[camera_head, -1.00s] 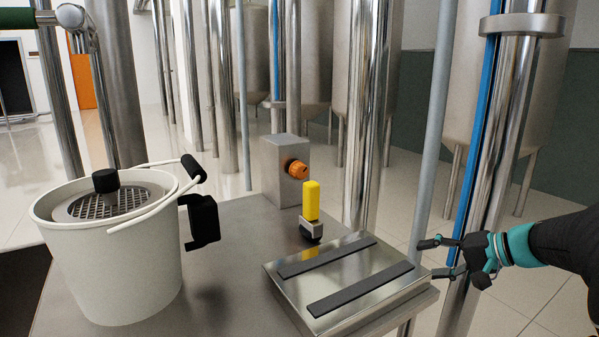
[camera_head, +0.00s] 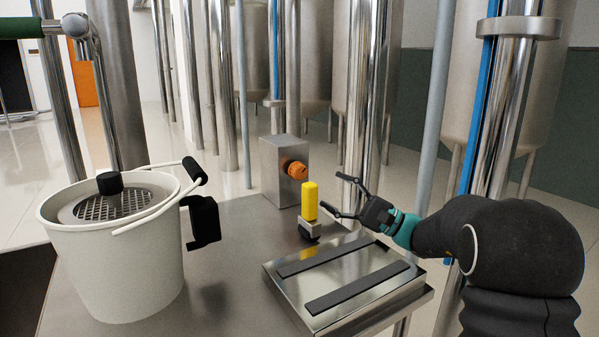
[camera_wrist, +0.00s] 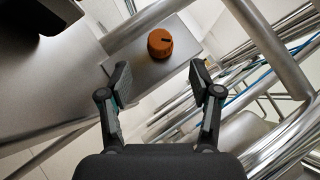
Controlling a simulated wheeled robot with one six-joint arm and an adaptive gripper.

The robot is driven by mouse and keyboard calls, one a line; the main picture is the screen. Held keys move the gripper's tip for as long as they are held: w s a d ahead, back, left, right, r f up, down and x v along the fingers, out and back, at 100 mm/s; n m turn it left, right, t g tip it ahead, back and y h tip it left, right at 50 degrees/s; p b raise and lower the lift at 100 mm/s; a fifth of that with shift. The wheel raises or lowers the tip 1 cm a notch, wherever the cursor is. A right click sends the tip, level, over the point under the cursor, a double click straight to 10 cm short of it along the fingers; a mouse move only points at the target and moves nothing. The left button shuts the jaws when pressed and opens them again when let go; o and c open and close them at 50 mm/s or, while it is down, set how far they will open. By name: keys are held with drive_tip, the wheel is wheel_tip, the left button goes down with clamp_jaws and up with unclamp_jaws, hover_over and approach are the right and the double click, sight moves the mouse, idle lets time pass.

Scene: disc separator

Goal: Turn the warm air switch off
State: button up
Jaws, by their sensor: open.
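The warm air switch looks to be the orange round knob (camera_head: 297,170) on the side of a grey metal box (camera_head: 280,160) at the back of the steel table. In the wrist view the knob (camera_wrist: 160,43) shows a dark pointer mark and lies ahead, between and beyond my fingertips. My gripper (camera_head: 332,196) is open and empty, to the right of the knob and a little lower in the head view. In the wrist view its two fingers (camera_wrist: 160,78) stand wide apart, and nothing is between them. The fingers do not touch the knob.
A yellow-handled tool (camera_head: 310,203) stands near my fingertips, in front of the box. A steel plate with two black strips (camera_head: 372,292) lies at the table's front right. A white bucket with a strainer (camera_head: 115,260) stands at left. Vertical pipes (camera_head: 366,110) rise behind the table.

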sight(303, 174)
drive_tip(key=p+x, duration=0.1)
drive_tip(key=x, duration=0.8)
drive_tip(key=shift+a, duration=0.3)
drive_tip(key=c, duration=1.1)
